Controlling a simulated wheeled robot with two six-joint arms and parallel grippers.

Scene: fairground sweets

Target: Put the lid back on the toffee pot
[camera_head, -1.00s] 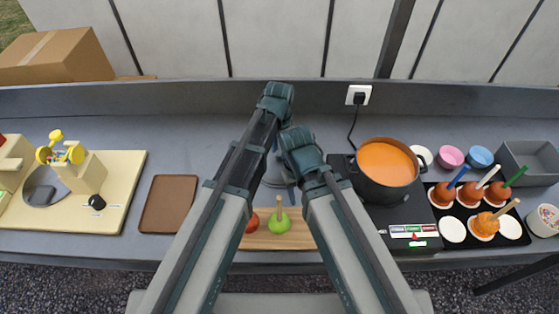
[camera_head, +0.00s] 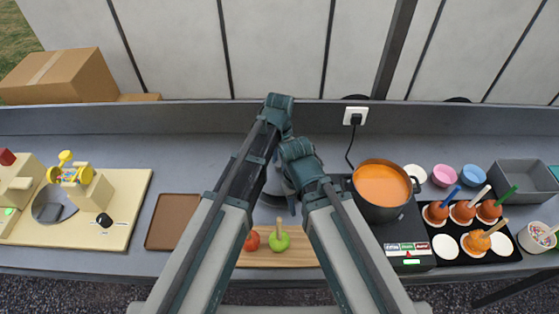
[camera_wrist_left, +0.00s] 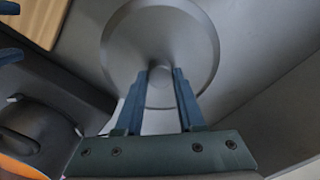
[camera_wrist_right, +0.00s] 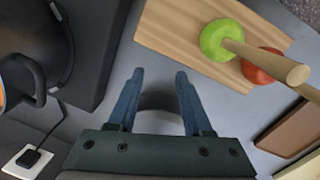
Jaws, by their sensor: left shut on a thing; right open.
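The toffee pot (camera_head: 385,213) is a dark pot of orange toffee, uncovered, on a black hob to the right of my arms in the head view. The lid (camera_wrist_left: 120,45) is a round grey disc in the left wrist view. My left gripper (camera_wrist_left: 160,76) is shut on the knob at its middle; in the head view my arms hide most of the lid. My right gripper (camera_wrist_right: 154,76) is open, above the counter left of the pot. A grey curved shape shows between its fingers in the right wrist view; I cannot tell what it is.
A wooden board (camera_head: 305,255) with a green apple (camera_head: 279,242) and a red apple lies in front of my grippers. A brown tray (camera_head: 171,222) is to the left. A black tray (camera_head: 449,254) of toffee apples is right of the pot. A cable runs behind the hob.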

